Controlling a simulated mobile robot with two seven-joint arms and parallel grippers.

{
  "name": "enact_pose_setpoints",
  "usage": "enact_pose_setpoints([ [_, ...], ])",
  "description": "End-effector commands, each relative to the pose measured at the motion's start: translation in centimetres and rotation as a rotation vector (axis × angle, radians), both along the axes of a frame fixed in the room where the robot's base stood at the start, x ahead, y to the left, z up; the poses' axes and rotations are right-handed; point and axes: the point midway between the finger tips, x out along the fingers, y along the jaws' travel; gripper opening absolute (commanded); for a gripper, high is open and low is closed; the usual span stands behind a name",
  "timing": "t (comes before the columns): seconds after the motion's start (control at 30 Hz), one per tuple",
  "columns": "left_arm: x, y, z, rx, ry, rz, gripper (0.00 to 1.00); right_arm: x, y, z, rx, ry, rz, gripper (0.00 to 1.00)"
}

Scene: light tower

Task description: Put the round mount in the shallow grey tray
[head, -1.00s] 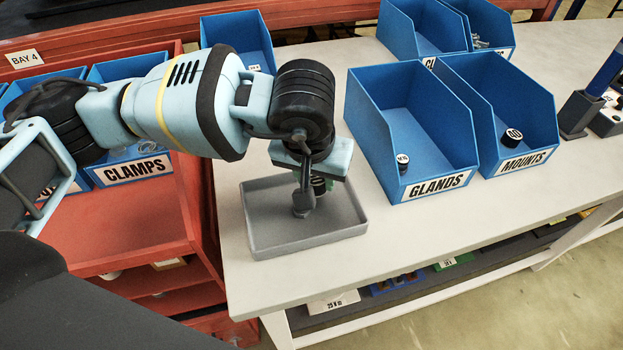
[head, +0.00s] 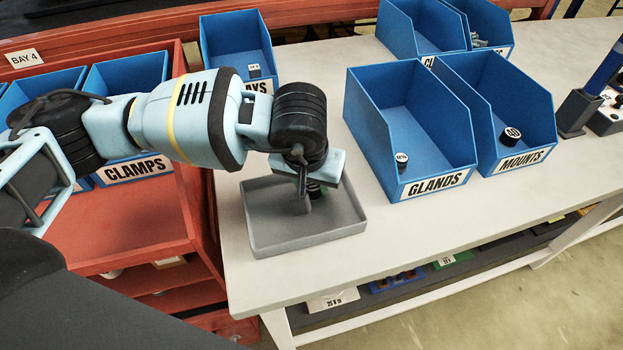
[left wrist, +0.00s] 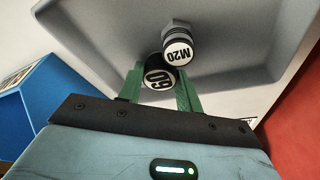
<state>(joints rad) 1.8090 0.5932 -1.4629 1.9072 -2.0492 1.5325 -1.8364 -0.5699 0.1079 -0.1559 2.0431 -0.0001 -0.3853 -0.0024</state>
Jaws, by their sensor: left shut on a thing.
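The round mount (left wrist: 159,75), a black cylinder with a white numbered top, sits between the green fingers of my left gripper (left wrist: 160,88) in the left wrist view. The gripper is shut on it. The shallow grey tray (head: 262,238) stands on the white bench in the head view. My left gripper (head: 303,200) is down over the tray's inside, and its wrist hides part of the tray. An M20 gland (left wrist: 177,47) with a grey hex end is close beside the mount in the left wrist view. Whether the mount touches the tray floor I cannot tell. My right gripper is out of view.
A blue GLANDS bin (head: 448,160) holding a gland (head: 401,161) and a blue MOUNTS bin (head: 535,125) holding another mount (head: 511,136) stand right of the tray. A red rack with a CLAMPS bin (head: 138,172) is at left. The bench front is clear.

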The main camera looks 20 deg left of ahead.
Motion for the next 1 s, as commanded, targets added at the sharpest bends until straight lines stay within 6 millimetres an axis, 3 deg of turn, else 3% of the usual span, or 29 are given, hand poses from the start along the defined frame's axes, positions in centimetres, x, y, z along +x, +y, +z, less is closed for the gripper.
enact_pose_setpoints([
  [0.03, 0.0, 0.0, -0.3, 0.000, 0.001, 0.000, 0.12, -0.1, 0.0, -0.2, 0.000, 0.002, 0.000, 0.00],
  [0.07, 0.0, 0.0, -0.2, 0.000, 0.001, 0.000, 0.39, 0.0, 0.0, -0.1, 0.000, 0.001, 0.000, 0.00],
  [0.2, 0.0, 0.0, -0.1, 0.000, 0.000, 0.000, 0.57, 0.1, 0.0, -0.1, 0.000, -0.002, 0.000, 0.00],
  [0.63, -0.1, 0.0, 0.9, -0.001, -0.003, 0.000, 0.57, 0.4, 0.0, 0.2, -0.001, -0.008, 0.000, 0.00],
  [1.0, -2.0, -0.1, 7.6, -0.002, -0.004, -0.001, 0.57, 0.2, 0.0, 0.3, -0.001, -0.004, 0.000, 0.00],
])
